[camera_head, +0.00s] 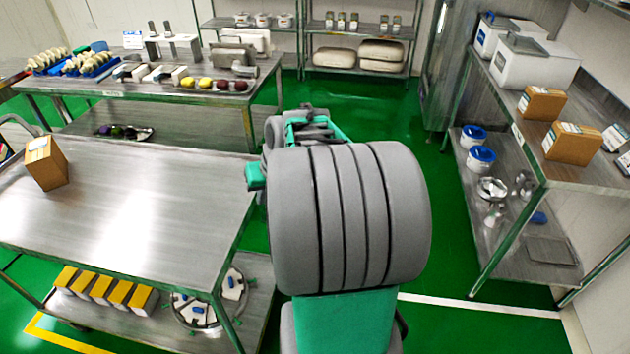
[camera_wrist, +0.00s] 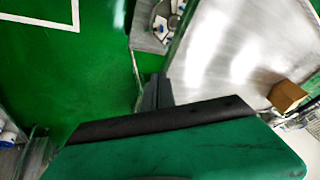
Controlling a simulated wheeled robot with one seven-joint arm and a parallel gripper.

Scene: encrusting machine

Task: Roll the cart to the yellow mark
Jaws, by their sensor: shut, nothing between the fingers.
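The cart (camera_head: 130,215) is a steel two-level cart at the left of the head view, with a cardboard box (camera_head: 45,163) on its top. Its lower shelf holds several yellow-topped boxes (camera_head: 105,290) and a round tray (camera_head: 215,303). A curved handle (camera_head: 18,124) shows at its far left end. The yellow mark (camera_head: 62,338) is a line on the green floor below the cart, partly cut off and hidden. In the wrist view, my gripper (camera_wrist: 156,90) is shut and empty close beside the edge of the cart top (camera_wrist: 225,55). My arm hides the gripper in the head view.
A long steel table (camera_head: 190,95) with molds and colored items stands behind the cart. A shelf unit (camera_head: 500,150) with boxes and jars stands at right. Racks (camera_head: 360,50) line the back wall. Green floor between is clear, with a white line (camera_head: 480,305) at right.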

